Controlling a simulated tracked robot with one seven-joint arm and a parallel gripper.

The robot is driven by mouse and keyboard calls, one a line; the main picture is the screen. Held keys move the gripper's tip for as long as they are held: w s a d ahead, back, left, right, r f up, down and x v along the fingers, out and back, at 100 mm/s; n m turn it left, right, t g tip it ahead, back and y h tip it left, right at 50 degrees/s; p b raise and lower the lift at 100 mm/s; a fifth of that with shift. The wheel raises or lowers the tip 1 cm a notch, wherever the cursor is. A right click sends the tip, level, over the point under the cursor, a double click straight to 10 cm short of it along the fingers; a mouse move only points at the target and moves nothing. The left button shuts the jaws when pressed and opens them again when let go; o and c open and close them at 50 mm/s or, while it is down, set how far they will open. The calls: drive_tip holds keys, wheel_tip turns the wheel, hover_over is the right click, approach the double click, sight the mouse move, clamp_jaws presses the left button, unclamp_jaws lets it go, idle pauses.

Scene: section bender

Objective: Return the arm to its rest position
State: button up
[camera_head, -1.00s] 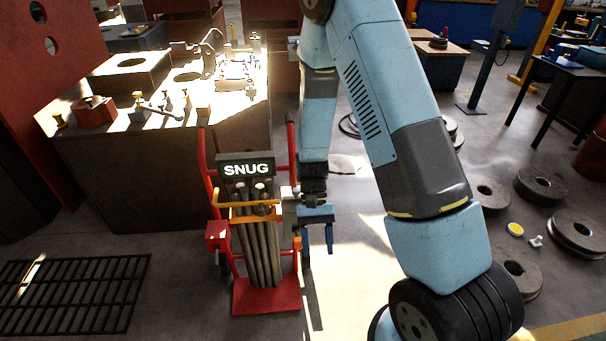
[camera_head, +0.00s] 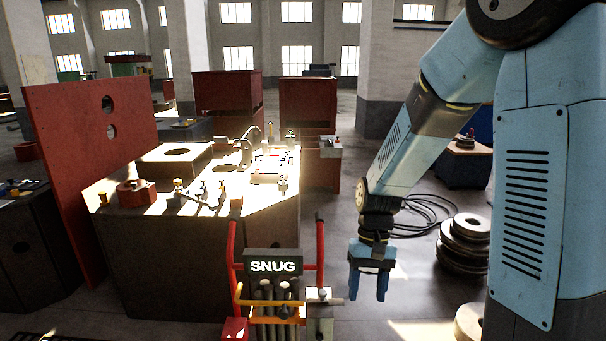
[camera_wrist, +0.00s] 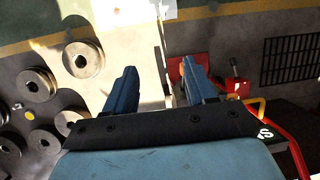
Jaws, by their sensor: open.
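My gripper (camera_head: 370,284) hangs from my light-blue arm, fingers pointing down, to the right of the red hand truck (camera_head: 320,240) in the head view. Its two blue fingers are apart with nothing between them. The hand truck carries a bundle of grey bars (camera_head: 276,296) behind an orange strap, and a sign reading SNUG (camera_head: 273,266). My arm is bent at the right side of the head view.
A workbench (camera_head: 160,262) with tools and fittings stands behind the hand truck. Stacked grey rolls (camera_head: 464,244) and a coiled cable (camera_head: 425,212) lie right of my gripper. A tall red panel (camera_head: 95,150) stands at left. A floor grate (camera_wrist: 290,60) shows in the wrist view.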

drive_tip(key=s+d+r+t, duration=0.3)
drive_tip(key=r, duration=0.4)
drive_tip(key=s+d+r+t, duration=0.3)
drive_tip(key=s+r, duration=0.1)
drive_tip(key=r, duration=0.3)
drive_tip(key=s+d+r+t+h, duration=0.1)
drive_tip(key=s+d+r+t, duration=0.2)
drive_tip(key=r, duration=0.5)
drive_tip(key=shift+s+d, duration=0.15)
drive_tip(key=shift+s, duration=0.2)
idle(1.2)
